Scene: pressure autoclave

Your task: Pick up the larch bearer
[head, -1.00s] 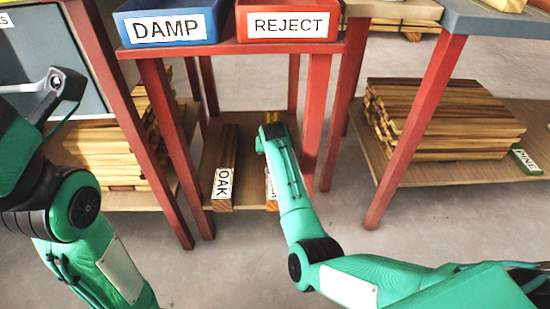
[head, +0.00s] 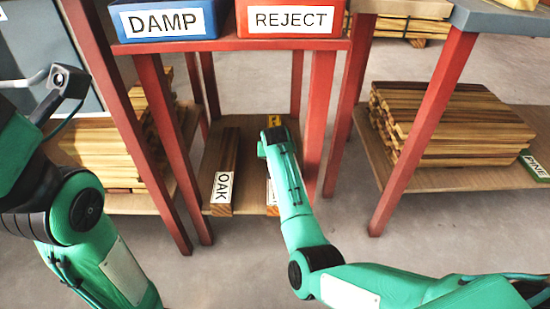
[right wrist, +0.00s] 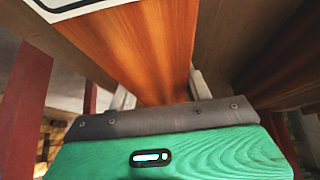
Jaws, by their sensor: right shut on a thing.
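My right gripper (right wrist: 160,98) is shut on an orange-brown wooden bearer (right wrist: 160,50), with a grey finger at each side of it. A white label with a dark border shows at its top left in the right wrist view, its writing out of frame. In the head view my right arm covers most of this bearer, and only a sliver of its white label (head: 270,192) shows; its wood name cannot be read. It is beside the bearer labelled OAK (head: 226,160), over the low shelf. I cannot tell whether it has left the shelf. My left gripper is out of view.
The low shelf (head: 243,205) lies between red table legs (head: 321,125). Above it are the blue DAMP bin (head: 168,41) and red REJECT bin (head: 290,44). Stacked boards lie left (head: 100,150) and right (head: 450,120), the right ones by a green PINE sign (head: 535,167).

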